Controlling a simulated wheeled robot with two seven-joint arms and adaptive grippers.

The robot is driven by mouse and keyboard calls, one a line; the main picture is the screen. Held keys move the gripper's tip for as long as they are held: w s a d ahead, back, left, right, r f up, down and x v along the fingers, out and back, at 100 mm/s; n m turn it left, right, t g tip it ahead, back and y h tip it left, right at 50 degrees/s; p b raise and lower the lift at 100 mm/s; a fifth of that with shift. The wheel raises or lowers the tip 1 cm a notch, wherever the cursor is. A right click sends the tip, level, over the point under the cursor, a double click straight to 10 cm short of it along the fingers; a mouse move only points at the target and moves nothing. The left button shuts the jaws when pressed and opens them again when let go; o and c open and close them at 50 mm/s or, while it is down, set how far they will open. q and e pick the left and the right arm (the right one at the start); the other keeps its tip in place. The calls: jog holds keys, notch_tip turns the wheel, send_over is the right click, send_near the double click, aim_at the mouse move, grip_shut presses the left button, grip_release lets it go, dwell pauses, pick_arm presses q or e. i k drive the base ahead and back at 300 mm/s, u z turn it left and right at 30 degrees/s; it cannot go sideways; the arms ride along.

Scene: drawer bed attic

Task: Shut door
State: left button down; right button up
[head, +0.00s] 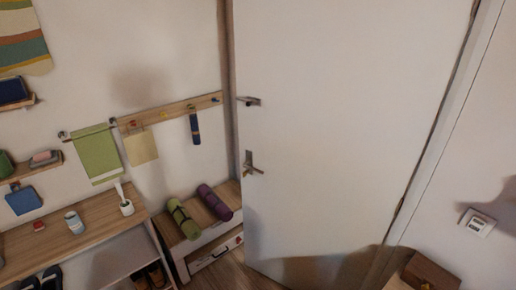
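The white door (335,120) fills the middle of the head view. Its metal lever handle (252,164) is near the left edge, with a second metal fitting (249,100) above it. The right edge has a dark gap and what look like hinges beside the white frame (445,130). A wooden upright (228,75) runs beside the left edge. I cannot tell for certain how far the door stands open. Neither of my grippers is in view, and nothing visible touches the door.
A low bench (190,243) with green (183,218) and purple (214,203) rolls stands left of the door. A wooden shelf unit (95,238) is farther left. A brown box (432,272) sits at lower right. Some wooden floor (225,275) shows.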

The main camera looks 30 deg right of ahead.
aim_at(352, 92)
jog(key=z, duration=0.55)
jog(key=i, duration=0.7)
jog(key=z, duration=0.8)
